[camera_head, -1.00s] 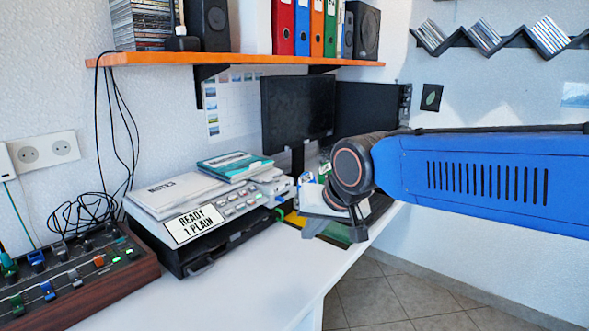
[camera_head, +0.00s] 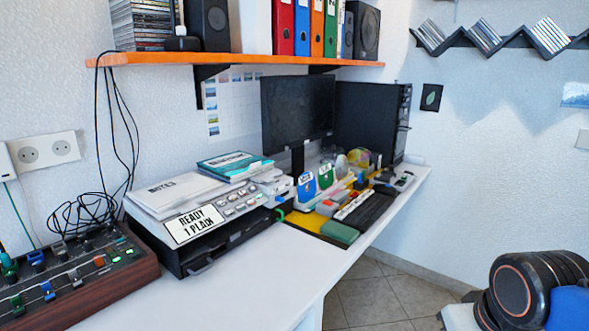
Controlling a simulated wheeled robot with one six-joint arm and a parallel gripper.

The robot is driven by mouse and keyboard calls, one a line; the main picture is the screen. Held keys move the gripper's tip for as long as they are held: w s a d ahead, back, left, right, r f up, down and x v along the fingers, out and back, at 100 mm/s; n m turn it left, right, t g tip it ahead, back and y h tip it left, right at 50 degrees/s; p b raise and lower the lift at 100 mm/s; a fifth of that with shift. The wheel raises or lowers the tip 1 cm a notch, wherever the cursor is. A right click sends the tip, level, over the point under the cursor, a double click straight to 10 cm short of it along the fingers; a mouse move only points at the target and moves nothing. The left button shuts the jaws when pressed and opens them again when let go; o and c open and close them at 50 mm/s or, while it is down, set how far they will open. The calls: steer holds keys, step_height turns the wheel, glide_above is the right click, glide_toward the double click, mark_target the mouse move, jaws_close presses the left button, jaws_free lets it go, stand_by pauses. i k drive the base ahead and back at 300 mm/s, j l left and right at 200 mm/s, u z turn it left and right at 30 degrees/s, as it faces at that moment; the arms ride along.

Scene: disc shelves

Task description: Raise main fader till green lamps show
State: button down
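A mixer (camera_head: 85,283) with wooden side panels stands at the lower left, cut off by the picture's left edge. It carries green, blue and grey slider caps and one orange cap (camera_head: 99,261) on its right part. Small green lamps (camera_head: 122,255) glow near its right end. I cannot read any label that marks the main fader. My arm's dark wrist joint and a white part of my gripper (camera_head: 458,317) show at the lower right, far from the mixer. The fingertips are cut off by the bottom edge, so their opening is hidden.
A printer (camera_head: 210,228) with papers and a book stands right of the mixer. Tangled black cables (camera_head: 85,213) hang behind the mixer. A keyboard (camera_head: 370,212), monitor (camera_head: 297,110) and small boxes fill the desk's far end. The white desk front (camera_head: 250,285) is clear. An orange shelf (camera_head: 240,59) hangs above.

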mark_target(98, 260)
steer(key=k+u, duration=0.1)
steer(key=u, duration=1.6)
